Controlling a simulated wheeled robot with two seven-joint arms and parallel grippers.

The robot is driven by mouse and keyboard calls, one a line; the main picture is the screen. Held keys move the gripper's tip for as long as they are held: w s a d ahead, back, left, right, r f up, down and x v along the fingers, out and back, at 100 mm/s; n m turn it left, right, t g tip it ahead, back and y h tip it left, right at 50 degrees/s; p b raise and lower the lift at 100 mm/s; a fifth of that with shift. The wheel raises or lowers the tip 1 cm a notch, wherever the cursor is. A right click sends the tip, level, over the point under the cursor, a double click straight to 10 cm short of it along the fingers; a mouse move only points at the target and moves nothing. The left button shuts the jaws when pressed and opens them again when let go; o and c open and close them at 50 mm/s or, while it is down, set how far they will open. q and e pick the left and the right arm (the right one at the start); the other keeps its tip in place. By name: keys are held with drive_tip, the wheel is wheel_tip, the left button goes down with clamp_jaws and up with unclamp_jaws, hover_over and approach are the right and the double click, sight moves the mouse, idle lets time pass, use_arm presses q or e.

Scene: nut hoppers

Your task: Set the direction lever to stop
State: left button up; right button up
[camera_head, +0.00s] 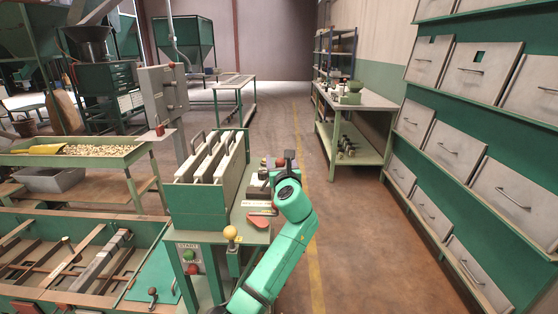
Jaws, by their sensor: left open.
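A lever with a yellow ball knob (230,232) stands upright at the front of the green machine (238,258). A second lever with a dark knob (152,291) sits on a green plate (145,284) at lower left. I cannot tell from any readable mark which one is the direction lever, nor its setting. My left gripper (285,158) is dark, open and apparently empty. It is beyond the yellow knob, over or just past the machine's far right side, and my green arm hides part of that side. My right gripper is not in view.
A START label with a green button (190,255) and a red button (193,269) is on the machine's front. Upright grey plates (210,160) stand on its top. A nut tray (90,150) is at left, drawers (455,145) at right. The aisle floor (345,230) is clear.

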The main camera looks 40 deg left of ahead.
use_arm(q)
drive_tip(key=shift+w+a, duration=0.35)
drive_tip(key=shift+a, duration=0.1)
clamp_jaws()
idle(1.1)
